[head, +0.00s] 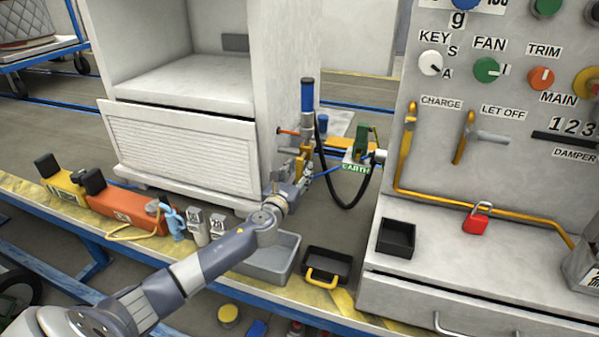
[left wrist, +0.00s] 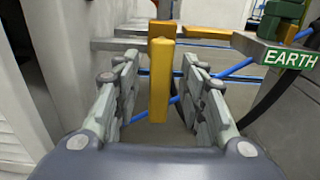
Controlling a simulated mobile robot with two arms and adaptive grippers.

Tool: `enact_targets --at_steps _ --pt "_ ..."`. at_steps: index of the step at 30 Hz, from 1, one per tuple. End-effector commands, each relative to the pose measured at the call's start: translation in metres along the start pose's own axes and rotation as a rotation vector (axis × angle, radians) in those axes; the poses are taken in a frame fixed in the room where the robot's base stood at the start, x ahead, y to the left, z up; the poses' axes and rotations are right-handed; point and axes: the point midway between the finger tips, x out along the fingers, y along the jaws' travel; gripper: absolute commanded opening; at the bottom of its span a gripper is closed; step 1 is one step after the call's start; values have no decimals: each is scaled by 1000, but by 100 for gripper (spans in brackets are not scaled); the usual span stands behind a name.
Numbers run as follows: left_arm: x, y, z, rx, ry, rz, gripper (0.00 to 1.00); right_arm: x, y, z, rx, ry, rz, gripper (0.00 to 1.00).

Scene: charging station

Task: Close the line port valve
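A yellow lever stands upright on the post with the blue-topped cylinder (head: 307,97). It shows best in the left wrist view as a yellow bar (left wrist: 160,85). No label for the line port valve is readable on it. My left gripper (head: 292,175) is at this lever, low on the post. In the left wrist view my left gripper (left wrist: 162,80) is open, with one finger on each side of the bar and gaps showing. My right gripper is not in view.
A black hose (head: 350,203) loops beside the post, near the green EARTH sign (head: 356,168). A white cabinet (head: 185,150) stands behind my left arm. The panel (head: 430,100) is on the right. Trays and a red padlock (head: 475,224) lie nearby.

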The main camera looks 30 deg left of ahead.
Motion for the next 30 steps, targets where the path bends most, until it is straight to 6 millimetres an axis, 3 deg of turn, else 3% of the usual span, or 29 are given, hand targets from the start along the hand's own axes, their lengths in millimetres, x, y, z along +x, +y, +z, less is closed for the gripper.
enact_targets --at_steps 6,14,19,30 --pt "12 0 0 -1 0 0 38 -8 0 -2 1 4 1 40" --pt "12 0 0 -1 0 0 38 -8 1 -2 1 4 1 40" --pt "12 0 0 -1 0 0 2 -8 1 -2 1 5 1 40" --pt "12 -1 0 -23 1 0 0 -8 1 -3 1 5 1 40"
